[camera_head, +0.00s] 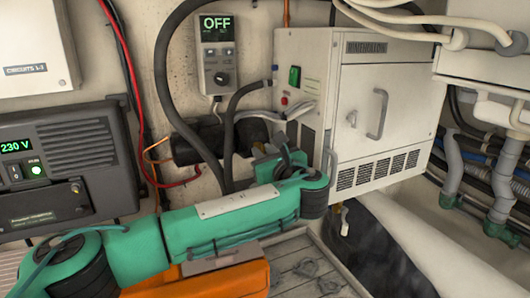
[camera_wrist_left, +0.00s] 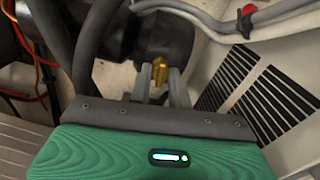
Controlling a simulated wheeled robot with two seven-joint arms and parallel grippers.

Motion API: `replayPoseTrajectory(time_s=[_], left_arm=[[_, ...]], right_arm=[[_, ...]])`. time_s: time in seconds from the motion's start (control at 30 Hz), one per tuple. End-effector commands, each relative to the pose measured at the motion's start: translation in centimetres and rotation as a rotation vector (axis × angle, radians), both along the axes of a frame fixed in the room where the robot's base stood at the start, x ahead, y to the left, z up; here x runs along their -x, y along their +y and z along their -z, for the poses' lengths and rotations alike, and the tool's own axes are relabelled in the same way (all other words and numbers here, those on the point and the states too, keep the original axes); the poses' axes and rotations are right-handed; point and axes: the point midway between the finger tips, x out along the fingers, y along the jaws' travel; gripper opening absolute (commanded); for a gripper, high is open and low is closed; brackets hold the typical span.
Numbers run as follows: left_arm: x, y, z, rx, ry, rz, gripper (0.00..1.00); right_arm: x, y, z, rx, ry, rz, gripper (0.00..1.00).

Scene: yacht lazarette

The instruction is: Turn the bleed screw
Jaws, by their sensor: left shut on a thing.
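The brass bleed screw (camera_wrist_left: 160,70) shows in the left wrist view, in front of the black cylindrical housing (camera_wrist_left: 182,35). My left gripper (camera_wrist_left: 160,88) has one grey finger on each side of the screw and is shut on it. In the head view my green left arm reaches from the left to the gap between the black housing (camera_head: 195,144) and the white cabinet. There the wrist hides the screw and most of the fingers. My right gripper is not in view.
The white cabinet (camera_head: 362,118) with vents and a handle stands close right of the wrist. Black hoses (camera_head: 228,140) and pale cables run close around the housing. A control box reading OFF (camera_head: 218,52) hangs above. An orange case (camera_head: 215,283) lies below my arm.

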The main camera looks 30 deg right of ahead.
Motion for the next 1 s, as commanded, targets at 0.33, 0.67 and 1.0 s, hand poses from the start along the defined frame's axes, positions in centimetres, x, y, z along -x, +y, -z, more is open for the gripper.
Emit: replayPoseTrajectory(time_s=[0.33, 0.67, 1.0], left_arm=[[-0.1, 0.09, -0.14, -0.132, -0.009, -0.002, 0.0], [-0.1, 0.1, -0.12, -0.153, -0.011, -0.001, 0.0], [-0.07, 0.08, -0.1, -0.152, -0.01, -0.001, 0.41]], right_arm=[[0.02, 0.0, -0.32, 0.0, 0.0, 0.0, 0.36], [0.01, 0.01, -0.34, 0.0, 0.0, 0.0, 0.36], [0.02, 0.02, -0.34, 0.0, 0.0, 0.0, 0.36]])
